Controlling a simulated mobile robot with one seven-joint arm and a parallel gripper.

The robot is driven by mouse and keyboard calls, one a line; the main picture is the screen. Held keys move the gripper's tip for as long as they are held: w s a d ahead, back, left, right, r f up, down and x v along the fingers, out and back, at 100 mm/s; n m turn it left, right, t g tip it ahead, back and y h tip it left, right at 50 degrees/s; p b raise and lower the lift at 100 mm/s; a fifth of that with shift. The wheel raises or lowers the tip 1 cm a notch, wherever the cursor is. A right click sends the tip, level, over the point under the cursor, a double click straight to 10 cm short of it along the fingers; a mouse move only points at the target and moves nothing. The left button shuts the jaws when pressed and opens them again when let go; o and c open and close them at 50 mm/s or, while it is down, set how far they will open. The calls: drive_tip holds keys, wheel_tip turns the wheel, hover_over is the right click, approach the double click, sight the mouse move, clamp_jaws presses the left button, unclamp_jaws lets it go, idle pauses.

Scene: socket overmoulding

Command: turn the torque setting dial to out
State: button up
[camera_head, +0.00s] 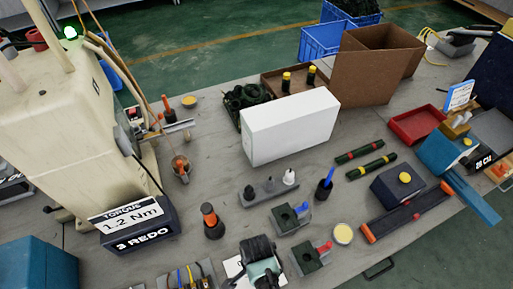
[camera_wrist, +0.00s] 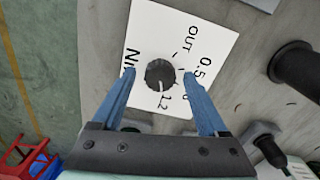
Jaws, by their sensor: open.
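The torque setting dial (camera_wrist: 160,75) is a round dark knob on a white plate (camera_wrist: 200,35) printed OUT, 0.5, 1.2 and Nm. Its white pointer line points towards 1.2 in the wrist view. My gripper (camera_wrist: 158,74) is open, with one blue finger on each side of the knob and a visible gap to it. I cannot tell how far the fingertips are above the plate. In the head view my gripper (camera_head: 263,270) covers the dial, and only a corner of the white plate (camera_head: 233,268) shows. The torque display (camera_head: 127,213) reads 1.2 Nm, above 3 REDO.
A black-and-orange cone-like piece (camera_head: 211,222) stands left of my gripper. A white box (camera_head: 290,127) stands farther back. The cream machine (camera_head: 70,110) is at left. In the wrist view, a dark cylinder (camera_wrist: 294,64) stands right of the plate.

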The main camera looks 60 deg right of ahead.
clamp_jaws()
idle(0.3)
